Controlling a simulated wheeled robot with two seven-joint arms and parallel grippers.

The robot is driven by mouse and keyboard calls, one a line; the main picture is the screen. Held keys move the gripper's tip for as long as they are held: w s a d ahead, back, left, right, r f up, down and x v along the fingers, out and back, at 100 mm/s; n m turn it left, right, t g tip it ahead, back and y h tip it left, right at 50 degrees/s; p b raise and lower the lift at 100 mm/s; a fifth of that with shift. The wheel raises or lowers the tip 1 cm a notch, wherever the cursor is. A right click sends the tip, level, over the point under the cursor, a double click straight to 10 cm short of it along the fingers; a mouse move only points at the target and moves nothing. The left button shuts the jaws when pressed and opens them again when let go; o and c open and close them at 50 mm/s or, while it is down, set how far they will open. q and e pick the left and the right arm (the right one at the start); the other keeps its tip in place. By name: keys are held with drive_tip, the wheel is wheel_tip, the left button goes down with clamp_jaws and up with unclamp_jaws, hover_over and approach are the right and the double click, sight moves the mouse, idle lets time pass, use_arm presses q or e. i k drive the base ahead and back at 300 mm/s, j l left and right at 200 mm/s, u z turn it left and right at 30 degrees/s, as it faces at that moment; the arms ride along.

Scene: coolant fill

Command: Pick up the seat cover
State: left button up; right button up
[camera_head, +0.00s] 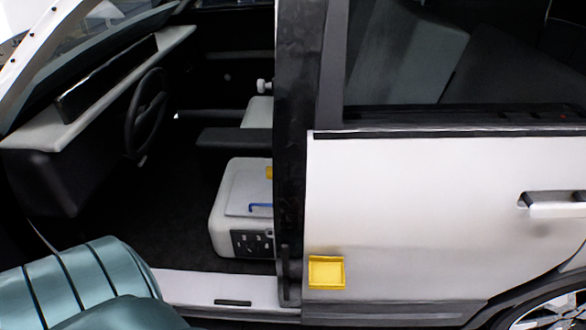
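A teal padded piece with dark ribs (80,280) fills the bottom left corner, in front of the open car doorway. It looks like a seat cushion or cover, and its lower part is cut off by the frame. A second smooth teal part (125,314) overlaps it at the bottom edge. Inside the car, a pale grey seat base (232,200) has a light flat top with a blue bar (260,206) on it. A small yellow item (269,172) shows there, partly hidden by the door pillar. Neither of my grippers is in view.
The dark door pillar (297,150) and the closed white rear door (420,200) bound the opening on the right. A yellow square tray (326,272) is at the lower rear door. The steering wheel (146,112) and dashboard (90,100) are at left. The dark floor between looks clear.

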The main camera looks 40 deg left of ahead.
sight(251, 195)
drive_tip(key=j, duration=0.6)
drive_tip(key=k+j+z, duration=0.15)
drive_tip(key=j, duration=1.05)
drive_tip(key=k+j+z, duration=0.15)
drive_tip(key=j, duration=0.45)
drive_tip(key=i+j, duration=0.2)
